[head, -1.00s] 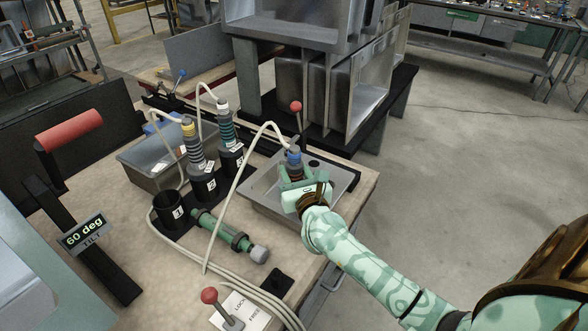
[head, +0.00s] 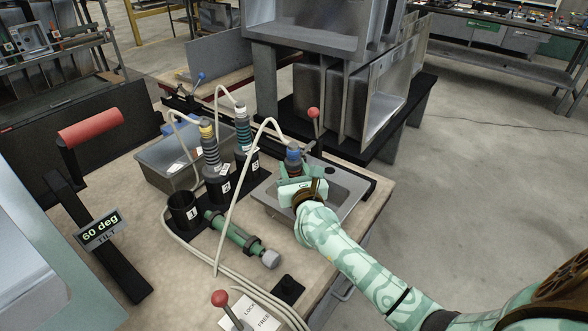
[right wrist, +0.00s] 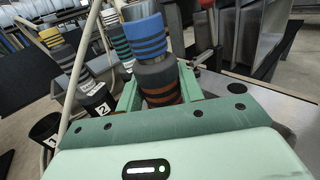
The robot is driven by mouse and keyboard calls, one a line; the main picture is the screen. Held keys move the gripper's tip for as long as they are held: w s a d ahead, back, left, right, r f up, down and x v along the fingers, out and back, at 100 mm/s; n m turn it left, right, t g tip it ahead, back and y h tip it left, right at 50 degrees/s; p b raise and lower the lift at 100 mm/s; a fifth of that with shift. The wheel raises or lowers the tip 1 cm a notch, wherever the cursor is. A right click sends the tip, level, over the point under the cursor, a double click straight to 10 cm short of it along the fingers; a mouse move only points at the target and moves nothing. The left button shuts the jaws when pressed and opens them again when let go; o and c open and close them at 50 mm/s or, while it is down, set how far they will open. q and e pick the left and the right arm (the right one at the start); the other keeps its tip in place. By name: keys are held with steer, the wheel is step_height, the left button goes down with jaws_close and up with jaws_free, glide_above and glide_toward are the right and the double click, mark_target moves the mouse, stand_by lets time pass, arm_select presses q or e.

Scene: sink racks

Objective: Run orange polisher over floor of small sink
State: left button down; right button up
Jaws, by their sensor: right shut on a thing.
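The orange polisher (head: 293,153) is a grey tool with a blue collar, orange-brown bands and a cord from its top. My right gripper (head: 294,176) is shut around it and holds it roughly upright over the left part of the small sink (head: 345,187). In the right wrist view, the polisher (right wrist: 158,75) stands between the green fingers of the right gripper (right wrist: 160,95). The polisher's lower end is hidden by the gripper, so I cannot tell whether it touches the sink floor. My left gripper is not in view.
Holder 1 (head: 183,208) is empty. A yellow-topped tool (head: 208,145) and a white-topped tool (head: 242,125) stand in holders 2 and 3. A green tool (head: 236,236) lies in front. A red-knobbed lever (head: 314,115) stands behind the sink. Cords cross the bench.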

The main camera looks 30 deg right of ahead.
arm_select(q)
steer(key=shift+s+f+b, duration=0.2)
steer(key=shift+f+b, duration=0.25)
arm_select(e)
steer(key=shift+f, duration=0.5)
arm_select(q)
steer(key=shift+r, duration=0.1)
arm_select(e)
steer(key=shift+s, duration=0.1)
